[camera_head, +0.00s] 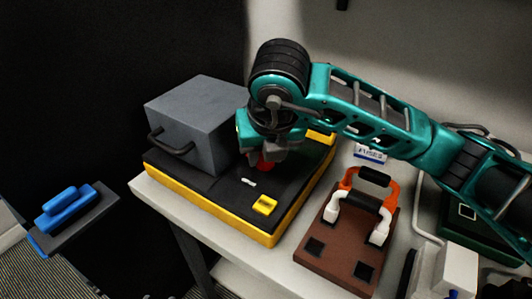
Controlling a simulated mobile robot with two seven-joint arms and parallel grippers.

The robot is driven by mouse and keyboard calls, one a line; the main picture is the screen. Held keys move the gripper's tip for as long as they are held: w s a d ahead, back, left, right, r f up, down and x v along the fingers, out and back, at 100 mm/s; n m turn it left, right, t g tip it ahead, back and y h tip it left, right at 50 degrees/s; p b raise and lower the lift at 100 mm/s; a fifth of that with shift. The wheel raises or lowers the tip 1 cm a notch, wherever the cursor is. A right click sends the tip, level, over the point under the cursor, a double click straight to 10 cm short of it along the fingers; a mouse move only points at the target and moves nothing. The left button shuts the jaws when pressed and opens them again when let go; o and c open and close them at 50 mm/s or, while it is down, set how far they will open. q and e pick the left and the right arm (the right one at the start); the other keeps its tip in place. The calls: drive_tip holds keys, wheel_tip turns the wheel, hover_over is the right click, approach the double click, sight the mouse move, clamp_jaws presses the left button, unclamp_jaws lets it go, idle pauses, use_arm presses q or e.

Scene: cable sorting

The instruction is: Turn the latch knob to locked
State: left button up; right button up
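A red knob (265,163) sits on the black top of a yellow-edged base (212,198), beside a grey box with a dark handle (190,110). My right arm reaches in from the right, and its gripper (265,157) points down right at the knob. The fingers partly hide the knob, and I cannot tell whether they are closed on it or only around it. A small white mark (249,183) lies on the black top in front of the knob. The knob's orientation is hidden. My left gripper is not in view.
A yellow square piece (265,205) sits near the base's front corner. To the right is a brown board (335,252) with an orange handle (388,196) and a white one. A blue-handled block (65,208) is at far left. A small sign (370,153) stands behind.

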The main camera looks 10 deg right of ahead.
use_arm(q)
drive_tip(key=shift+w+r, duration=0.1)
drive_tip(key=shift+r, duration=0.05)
use_arm(e)
drive_tip(key=o, duration=1)
use_arm(q)
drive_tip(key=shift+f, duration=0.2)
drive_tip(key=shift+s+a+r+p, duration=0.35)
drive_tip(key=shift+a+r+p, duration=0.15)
drive_tip(key=shift+p, duration=0.75)
use_arm(e)
drive_tip(key=v, duration=1.3)
